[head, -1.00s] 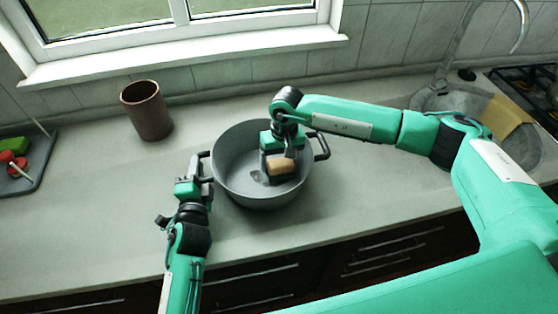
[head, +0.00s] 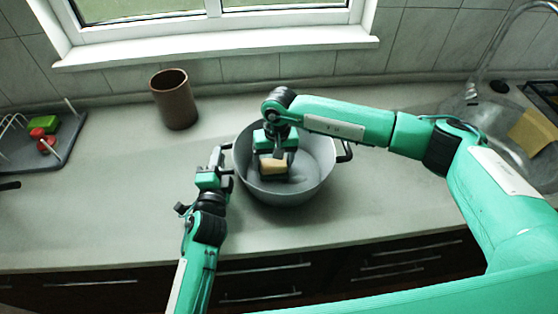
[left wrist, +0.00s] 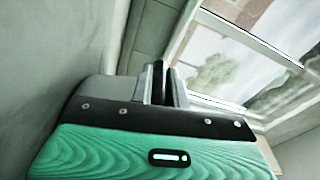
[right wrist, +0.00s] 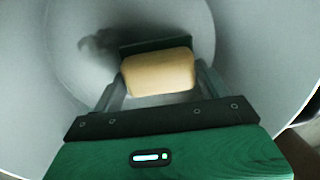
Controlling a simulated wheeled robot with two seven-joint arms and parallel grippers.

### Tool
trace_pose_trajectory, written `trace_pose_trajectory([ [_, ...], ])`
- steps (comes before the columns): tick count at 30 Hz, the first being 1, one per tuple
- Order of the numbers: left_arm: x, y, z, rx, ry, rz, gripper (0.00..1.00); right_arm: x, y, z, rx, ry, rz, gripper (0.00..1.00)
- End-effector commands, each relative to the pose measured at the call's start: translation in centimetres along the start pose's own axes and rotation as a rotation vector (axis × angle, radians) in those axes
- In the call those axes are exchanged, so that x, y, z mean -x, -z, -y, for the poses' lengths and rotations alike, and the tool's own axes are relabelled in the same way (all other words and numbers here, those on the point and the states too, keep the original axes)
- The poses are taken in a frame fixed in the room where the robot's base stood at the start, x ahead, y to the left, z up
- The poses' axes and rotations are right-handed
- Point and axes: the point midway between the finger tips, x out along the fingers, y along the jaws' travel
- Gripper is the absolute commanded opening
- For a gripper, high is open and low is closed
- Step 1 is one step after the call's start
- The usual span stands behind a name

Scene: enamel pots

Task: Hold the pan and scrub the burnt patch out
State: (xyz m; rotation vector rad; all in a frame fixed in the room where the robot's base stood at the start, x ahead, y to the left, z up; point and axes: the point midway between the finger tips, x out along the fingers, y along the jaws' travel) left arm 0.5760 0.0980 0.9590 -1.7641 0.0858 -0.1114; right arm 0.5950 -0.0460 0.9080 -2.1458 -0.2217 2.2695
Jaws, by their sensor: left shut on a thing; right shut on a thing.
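The grey pan (head: 318,165) stands on the counter with a handle on each side. My left gripper (head: 217,158) is shut at its left handle; the left wrist view shows its fingers (left wrist: 165,88) together, the handle not clearly visible there. My right gripper (head: 274,150) reaches down into the pan, shut on a tan sponge (head: 273,166) with a dark green side. The sponge (right wrist: 158,74) is between the fingers in the right wrist view, low over the pan floor. A dark smudge, the burnt patch (right wrist: 98,44), shows just beyond it to the left; part may be hidden.
A brown pot (head: 174,100) stands behind and left of the pan. A dark rack (head: 62,150) with red and green items is at the far left. A sink with a yellowish cloth (head: 532,132) is at the right. Counter (head: 110,220) in front left is clear.

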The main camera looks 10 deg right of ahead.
Motion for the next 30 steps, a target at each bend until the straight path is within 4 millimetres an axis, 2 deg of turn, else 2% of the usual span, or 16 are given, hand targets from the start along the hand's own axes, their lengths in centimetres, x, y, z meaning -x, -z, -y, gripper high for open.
trace_pose_trajectory([
  [7,0.0,0.0,0.0,0.000,0.000,-0.001,0.00,0.2,1.7,-0.3,-0.002,-0.002,-0.001,0.58],
  [11,0.0,0.0,0.0,0.000,0.000,0.000,0.00,0.2,1.6,-1.0,-0.003,-0.003,-0.001,0.58],
  [18,0.0,0.0,0.0,0.000,0.000,0.000,0.00,0.3,1.4,-3.7,-0.003,-0.002,0.000,0.58],
  [26,0.0,0.0,0.0,0.000,0.000,0.000,0.00,0.3,1.3,-5.0,-0.003,-0.003,0.001,0.58],
  [30,0.0,-0.1,0.0,0.000,0.000,0.001,0.00,0.5,1.2,-6.4,-0.005,-0.005,0.001,0.58],
])
